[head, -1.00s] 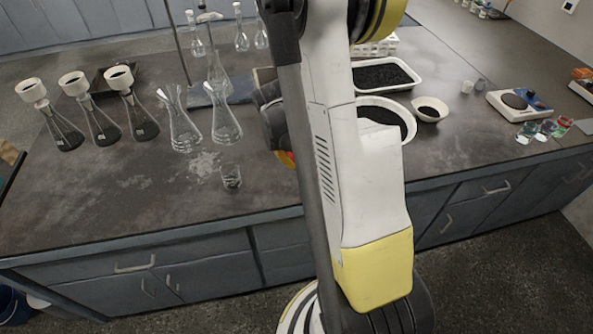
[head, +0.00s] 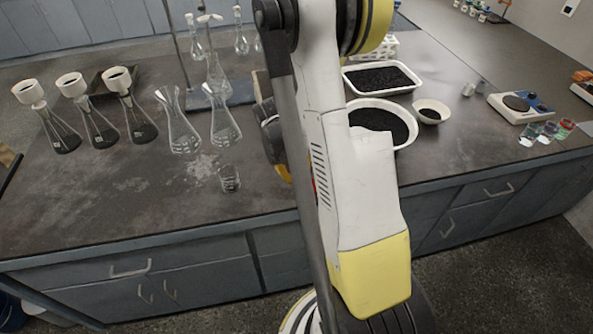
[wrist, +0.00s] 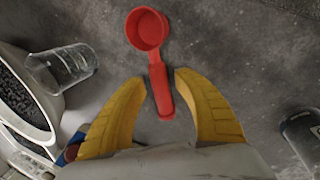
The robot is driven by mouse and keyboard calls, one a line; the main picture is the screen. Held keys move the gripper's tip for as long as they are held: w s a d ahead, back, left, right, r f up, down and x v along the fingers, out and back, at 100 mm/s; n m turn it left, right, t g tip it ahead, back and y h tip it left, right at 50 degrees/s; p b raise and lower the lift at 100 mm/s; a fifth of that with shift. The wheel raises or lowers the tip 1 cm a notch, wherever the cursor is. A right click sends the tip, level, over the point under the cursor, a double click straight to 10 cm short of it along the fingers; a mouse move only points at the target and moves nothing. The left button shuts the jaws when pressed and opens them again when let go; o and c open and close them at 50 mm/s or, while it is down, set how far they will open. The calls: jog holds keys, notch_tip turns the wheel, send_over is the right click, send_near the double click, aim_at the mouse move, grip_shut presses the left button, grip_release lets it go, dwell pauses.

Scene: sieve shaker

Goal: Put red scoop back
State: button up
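The red scoop (wrist: 148,32) lies on the dark worktop in the wrist view, its round cup at the top and its handle pointing down toward my gripper. My gripper (wrist: 157,77) is open, with its two yellow fingers on either side of the handle's lower part. I cannot tell how high the fingers are above the worktop. In the head view my arm hides the scoop and most of my gripper; a small bit of yellow shows beside the arm.
A clear beaker (wrist: 62,66) and a white basin of dark granules (wrist: 18,103) are at the left in the wrist view. A dark cylinder (wrist: 303,135) is at the lower right. In the head view, flasks with funnels (head: 118,105) stand left and a scale (head: 520,107) stands right.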

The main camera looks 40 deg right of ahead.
jog(key=a+r+n+t+p, duration=0.1)
jog(key=a+r+t+p, duration=0.1)
jog(key=a+r, duration=0.7)
jog(key=a+r+t+p, duration=0.1)
jog(key=a+r+p, duration=0.3)
jog(key=r, duration=0.9)
jog(key=s+a+r+t+y+b, duration=0.1)
jog(key=s+a+r+t+y, duration=0.2)
jog(key=s+a, duration=0.4)
jog(key=a+r+t, duration=0.1)
jog(key=a+r, duration=0.1)
jog(key=a, duration=0.3)
jog(key=shift+s+a+r+n+t, duration=0.15)
jog(key=shift+a+r+n+t, duration=0.05)
jog(key=shift+a+n+t, duration=0.2)
jog(key=shift+d, duration=0.1)
